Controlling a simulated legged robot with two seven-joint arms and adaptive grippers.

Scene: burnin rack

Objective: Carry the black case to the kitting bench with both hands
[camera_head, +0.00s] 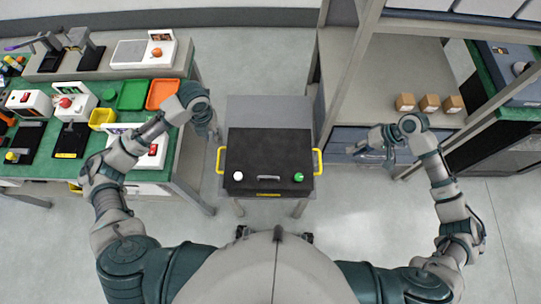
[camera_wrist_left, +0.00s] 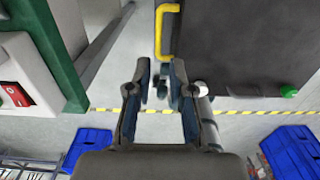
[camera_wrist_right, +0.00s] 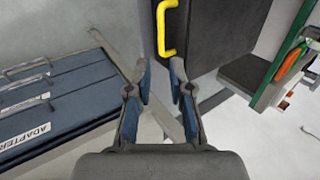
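The black case (camera_head: 268,155) lies flat on a small grey stand (camera_head: 268,112) in the middle of the head view. It has a yellow handle on its left side (camera_head: 221,160) and another on its right side (camera_head: 318,162). My left gripper (camera_head: 214,136) is just left of the case, near the left handle; in the left wrist view (camera_wrist_left: 158,70) its fingers are apart and empty, with the handle beyond them. My right gripper (camera_head: 352,150) is right of the case, apart from the right handle. In the right wrist view (camera_wrist_right: 160,70) its fingers are open and empty.
A green-topped bench (camera_head: 90,150) with trays and devices stands at the left. A rack (camera_head: 420,70) with small brown boxes (camera_head: 429,103) stands at the right, with blue drawers (camera_wrist_right: 55,100) below. Open floor (camera_head: 330,225) lies in front of the stand.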

